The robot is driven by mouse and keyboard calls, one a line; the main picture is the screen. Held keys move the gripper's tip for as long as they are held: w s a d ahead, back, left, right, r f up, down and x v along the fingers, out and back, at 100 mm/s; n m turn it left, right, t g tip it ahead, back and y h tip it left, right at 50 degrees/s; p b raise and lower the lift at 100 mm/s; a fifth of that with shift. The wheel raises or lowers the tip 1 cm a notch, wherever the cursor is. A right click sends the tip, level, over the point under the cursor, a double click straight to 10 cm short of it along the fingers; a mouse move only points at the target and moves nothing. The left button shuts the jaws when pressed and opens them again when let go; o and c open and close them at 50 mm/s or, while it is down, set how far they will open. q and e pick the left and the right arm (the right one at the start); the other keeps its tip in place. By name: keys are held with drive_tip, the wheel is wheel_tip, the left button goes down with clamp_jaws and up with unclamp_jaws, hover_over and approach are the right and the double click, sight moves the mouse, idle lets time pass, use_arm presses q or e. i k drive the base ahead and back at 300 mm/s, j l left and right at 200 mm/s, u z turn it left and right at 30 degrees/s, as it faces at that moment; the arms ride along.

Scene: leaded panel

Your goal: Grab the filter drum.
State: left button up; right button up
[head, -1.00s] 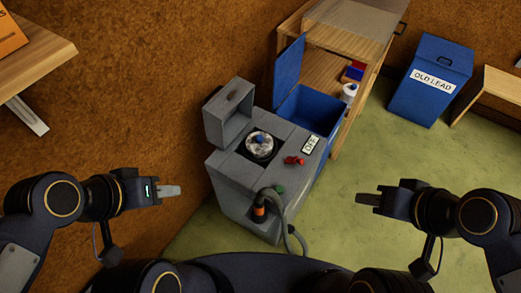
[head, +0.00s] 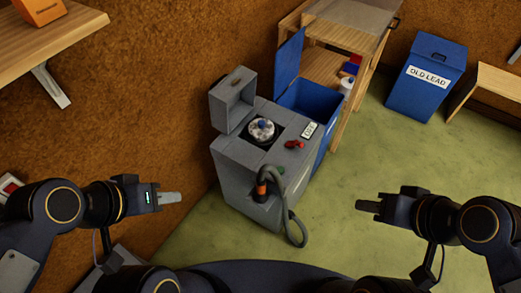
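My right gripper (head: 366,206) is over the floor to the right, well clear of the machine. I see both grippers from the side, so whether their fingers are apart is unclear. Neither visibly holds anything.
A grey hose (head: 290,215) with an orange collar loops off the machine's front. A blue open bin (head: 312,103) and wooden shelf unit (head: 338,130) stand behind it. A blue OLD LEAD bin (head: 428,80) is further right. Green floor (head: 400,150) between is clear.

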sight(260, 130)
drive_tip(key=k+u, duration=0.35)
drive_tip(key=k+j+u, duration=0.15)
drive_tip(key=u, duration=0.2)
drive_tip(key=k+j+u, duration=0.2)
drive_tip(key=k+u, duration=0.15)
drive_tip(key=l+u, duration=0.2)
drive_tip(key=u, duration=0.3)
drive_tip(key=i+l+u, duration=0.1)
drive_tip(key=l+u, duration=0.15)
drive_tip(key=u, duration=0.25)
drive_tip(key=l+u, duration=0.25)
drive_tip(key=u, duration=0.25)
drive_tip(key=k+l+u, duration=0.1)
drive_tip(key=u, duration=0.4)
drive_tip(key=k+l, duration=0.15)
drive_tip(key=l, duration=0.2)
drive_tip(key=k+l, duration=0.15)
drive_tip(key=l, duration=0.25)
drive_tip(key=k+l, duration=0.15)
drive_tip(key=l, duration=0.2)
drive_tip(key=k+l, duration=0.15)
drive_tip(key=l, duration=0.2)
drive_tip(key=k+l, duration=0.1)
drive_tip(key=l, duration=0.3)
drive_tip(key=k+l, duration=0.15)
drive_tip(key=l, duration=0.2)
drive_tip(key=k+l, duration=0.15)
drive_tip(key=l, duration=0.2)
drive_tip(key=k+l, duration=0.15)
drive_tip(key=l, duration=0.25)
